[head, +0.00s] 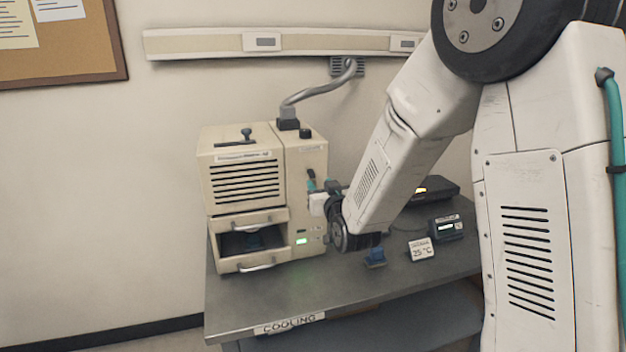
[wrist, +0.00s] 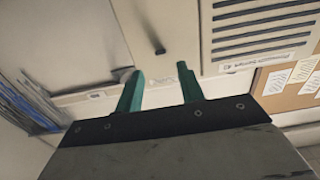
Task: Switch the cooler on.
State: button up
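The cooler (head: 243,183) is a beige box with dark vent slots, standing on the left of the grey table. Its lower drawer (head: 250,262) shows an open bay with something dark in it. A small green light (head: 302,240) glows low on its right-hand front panel. My gripper (head: 320,183) is at the upper right of that panel, partly hidden by my wrist. In the wrist view my gripper (wrist: 160,72) has two green fingers apart with nothing held between them. A small dark part (wrist: 155,40) shows on the beige housing beyond them. I cannot tell whether they touch the cooler.
A grey hose (head: 320,88) runs from the cooler's top to the wall. A blue item (head: 375,257), a small sign reading 25 °C (head: 421,249) and a dark display box (head: 446,228) stand to the right. The table's front edge is clear near the COOLING label (head: 290,324).

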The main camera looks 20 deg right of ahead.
aim_at(312, 174)
jog(key=w, duration=0.6)
jog(key=shift+a, duration=0.15)
grip_shut()
